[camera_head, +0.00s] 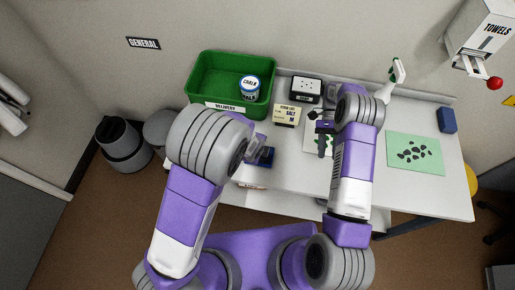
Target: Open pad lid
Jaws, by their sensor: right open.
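A small dark blue item (266,157), possibly the pad, lies near the front edge of the white bench, right beside my left arm. Its lid cannot be made out clearly. My left arm's large grey joint covers most of the left gripper, so its jaws cannot be judged. My right gripper (323,142) is open and points down over a white sheet with dark marks at the middle of the bench. It is to the right of the dark blue item and apart from it. My right forearm hides part of the sheet.
A green bin (208,77) with a chalk tub (249,88) stands at the back left. A label card (286,116) and a black-and-white box (306,88) are beside it. A green sheet with dark pieces (415,173) and a blue block (447,120) lie right.

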